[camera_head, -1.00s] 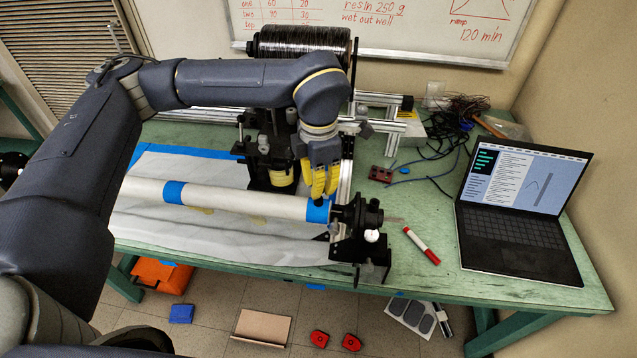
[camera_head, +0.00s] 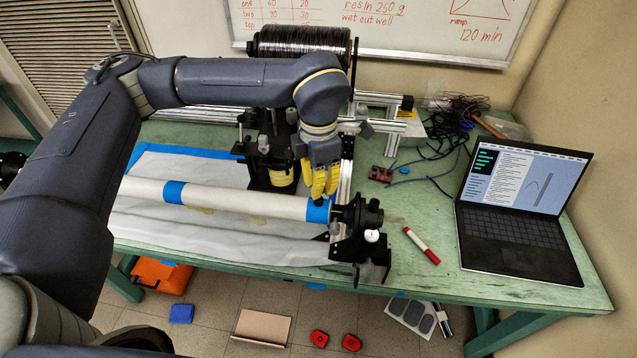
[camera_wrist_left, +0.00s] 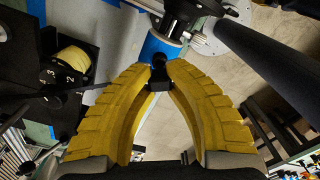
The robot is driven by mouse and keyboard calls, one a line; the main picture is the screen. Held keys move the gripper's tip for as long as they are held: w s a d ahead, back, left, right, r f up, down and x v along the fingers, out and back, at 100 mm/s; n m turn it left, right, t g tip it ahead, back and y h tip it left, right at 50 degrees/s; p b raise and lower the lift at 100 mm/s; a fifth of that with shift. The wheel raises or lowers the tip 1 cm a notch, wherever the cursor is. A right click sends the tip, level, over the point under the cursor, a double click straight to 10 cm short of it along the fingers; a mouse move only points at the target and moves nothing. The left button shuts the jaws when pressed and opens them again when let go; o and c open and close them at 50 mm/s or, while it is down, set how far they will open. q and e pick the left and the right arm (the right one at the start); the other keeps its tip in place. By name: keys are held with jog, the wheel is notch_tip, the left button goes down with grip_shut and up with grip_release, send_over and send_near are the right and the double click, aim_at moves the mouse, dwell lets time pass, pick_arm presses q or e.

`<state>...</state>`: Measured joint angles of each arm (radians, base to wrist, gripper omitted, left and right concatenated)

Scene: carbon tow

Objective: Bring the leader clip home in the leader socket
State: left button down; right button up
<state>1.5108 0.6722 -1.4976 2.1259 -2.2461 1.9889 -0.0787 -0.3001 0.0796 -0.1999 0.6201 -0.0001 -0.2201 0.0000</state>
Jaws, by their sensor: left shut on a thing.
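My left gripper (camera_head: 319,201) is over the right end of the white mandrel (camera_head: 225,200), beside the black chuck (camera_head: 358,215). In the left wrist view its yellow fingers (camera_wrist_left: 160,66) are shut on the small black leader clip (camera_wrist_left: 159,80). A thin dark tow runs from the clip toward the left. The clip is at the blue tape band (camera_wrist_left: 160,46) on the mandrel's end. The leader socket cannot be told apart from the dark parts at the fingertips, so I cannot tell whether the clip sits in it. My right gripper is not in view.
The black feed head with a yellow-ringed roll (camera_head: 281,176) stands close behind the mandrel. A tow spool (camera_head: 300,40) is at the back. A red marker (camera_head: 422,246) and a laptop (camera_head: 522,215) lie to the right. White sheeting (camera_head: 225,239) covers the table under the mandrel.

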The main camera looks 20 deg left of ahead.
pick_arm(q)
jog(key=shift+f, duration=0.9)
jog(key=shift+r, duration=0.55)
jog(key=shift+f, duration=0.55)
dwell(1.8)
jog(key=c, duration=1.3)
grip_release()
jog(key=shift+r, duration=6.05)
jog(key=shift+c, duration=0.5)
